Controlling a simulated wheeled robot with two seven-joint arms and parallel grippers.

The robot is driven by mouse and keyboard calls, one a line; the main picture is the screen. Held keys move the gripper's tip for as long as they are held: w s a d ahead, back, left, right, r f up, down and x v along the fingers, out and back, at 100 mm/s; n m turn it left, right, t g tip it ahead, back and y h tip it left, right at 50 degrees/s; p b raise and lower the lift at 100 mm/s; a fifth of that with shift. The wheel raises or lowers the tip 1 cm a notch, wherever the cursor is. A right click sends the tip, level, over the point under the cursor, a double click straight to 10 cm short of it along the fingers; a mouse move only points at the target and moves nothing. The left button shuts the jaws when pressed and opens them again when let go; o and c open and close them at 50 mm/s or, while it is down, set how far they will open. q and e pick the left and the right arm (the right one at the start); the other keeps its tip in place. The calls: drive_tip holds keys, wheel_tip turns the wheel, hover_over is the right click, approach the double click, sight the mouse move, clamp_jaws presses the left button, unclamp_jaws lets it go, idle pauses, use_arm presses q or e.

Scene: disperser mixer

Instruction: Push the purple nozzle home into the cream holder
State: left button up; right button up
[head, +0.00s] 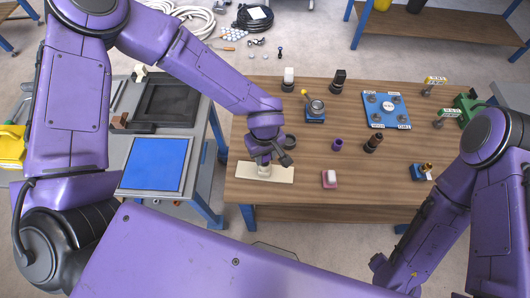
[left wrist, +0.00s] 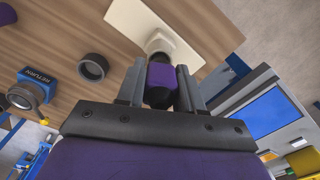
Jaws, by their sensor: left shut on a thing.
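My left gripper (head: 266,158) reaches down over the cream base plate (head: 284,174) near the table's front left. In the left wrist view, its two fingers (left wrist: 159,88) are shut on the purple nozzle (left wrist: 161,76), which has a dark part on the gripper side. The nozzle's far end points at the cream holder (left wrist: 184,51) on the plate and lines up roughly with it. The nozzle's tip overlaps the holder in this view, so I cannot tell how deep it sits. In the head view the gripper mostly hides the holder and nozzle. My right gripper is not visible.
A dark ring (left wrist: 92,67) lies close beside the gripper, and a blue RETURN fixture (left wrist: 38,88) stands farther off. A blue-topped side table (head: 153,164) is left.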

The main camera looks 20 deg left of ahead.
use_arm(q)
drive_tip(key=shift+f+b, duration=0.4)
drive_tip(key=shift+f, duration=0.6)
drive_tip(key=o, duration=1.1)
drive_tip(key=shift+o, duration=0.2)
wheel_tip(320, 180, up, 11)
drive_tip(key=shift+f+b, duration=0.15)
drive_tip(key=shift+b, duration=0.3)
drive_tip(key=shift+f, duration=0.1)
